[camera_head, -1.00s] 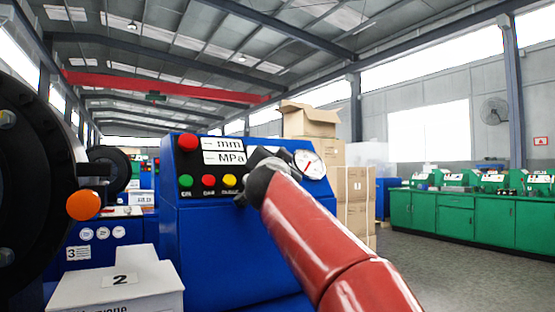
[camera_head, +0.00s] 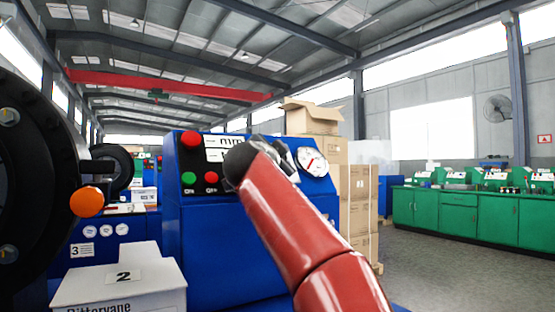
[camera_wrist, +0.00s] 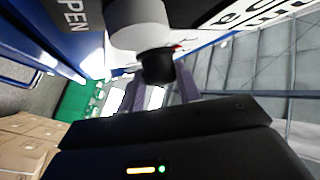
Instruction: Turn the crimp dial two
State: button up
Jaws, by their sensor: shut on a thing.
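The blue crimper's control panel (camera_head: 195,160) faces me in the head view, with a red button, smaller green and red buttons and a partly covered display. A round white gauge (camera_head: 313,162) is at its right. In the wrist view, a black knob (camera_wrist: 158,66), apparently the crimp dial, sits between the fingertips of my gripper (camera_wrist: 160,80). A grey cylinder (camera_wrist: 138,22) is above it in that view. My gripper is shut on the knob. In the head view my red arm hides the knob and most of my gripper. The knob's markings cannot be read.
A large black wheel-like part (camera_head: 38,190) with an orange knob (camera_head: 88,201) is at left. Cardboard boxes (camera_head: 357,205) stack behind the crimper. Green machines (camera_head: 470,212) line the right wall, with open floor before them.

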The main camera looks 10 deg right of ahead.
jog(key=o, duration=1)
jog(key=shift+c, duration=0.2)
jog(key=b+v, duration=0.1)
jog(key=v, duration=0.6)
jog(key=shift+s+a, duration=0.15)
jog(key=shift+s, duration=0.25)
